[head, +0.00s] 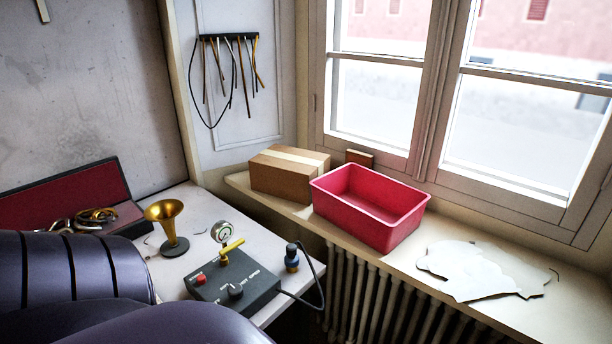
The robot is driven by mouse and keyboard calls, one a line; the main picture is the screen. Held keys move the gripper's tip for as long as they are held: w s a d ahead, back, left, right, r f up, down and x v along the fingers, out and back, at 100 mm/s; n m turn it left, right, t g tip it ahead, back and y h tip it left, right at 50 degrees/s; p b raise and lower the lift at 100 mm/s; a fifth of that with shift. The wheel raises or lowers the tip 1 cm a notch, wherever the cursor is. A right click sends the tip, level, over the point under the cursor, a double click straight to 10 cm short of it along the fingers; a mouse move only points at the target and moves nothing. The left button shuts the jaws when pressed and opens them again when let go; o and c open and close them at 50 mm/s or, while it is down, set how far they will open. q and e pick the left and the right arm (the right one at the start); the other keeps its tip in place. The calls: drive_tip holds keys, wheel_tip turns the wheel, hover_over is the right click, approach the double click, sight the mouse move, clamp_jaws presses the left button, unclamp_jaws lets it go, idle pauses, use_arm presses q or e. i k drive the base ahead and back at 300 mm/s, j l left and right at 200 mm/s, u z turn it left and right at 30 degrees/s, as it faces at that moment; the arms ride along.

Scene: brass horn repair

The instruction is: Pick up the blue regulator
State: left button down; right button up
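Neither of my grippers is in view. Only a dark rounded part of my own arm fills the lower left and hides part of the table.
A brass horn bell (166,222) on a stand and a pressure gauge (222,231) stand left of the regulator. An open red-lined case (67,196) lies farther left. The windowsill holds a cardboard box (284,178), an empty red bin (362,222) and white sheets (484,270). A radiator (360,300) is below.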

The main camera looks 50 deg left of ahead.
sight(292, 258)
drive_tip(key=l+u, duration=0.15)
drive_tip(key=u, duration=0.35)
drive_tip(key=l+u, duration=0.1)
drive_tip(key=u, duration=0.35)
drive_tip(key=l+u, duration=0.1)
drive_tip(key=u, duration=0.4)
drive_tip(key=k+l+u, duration=0.1)
drive_tip(key=u, duration=0.4)
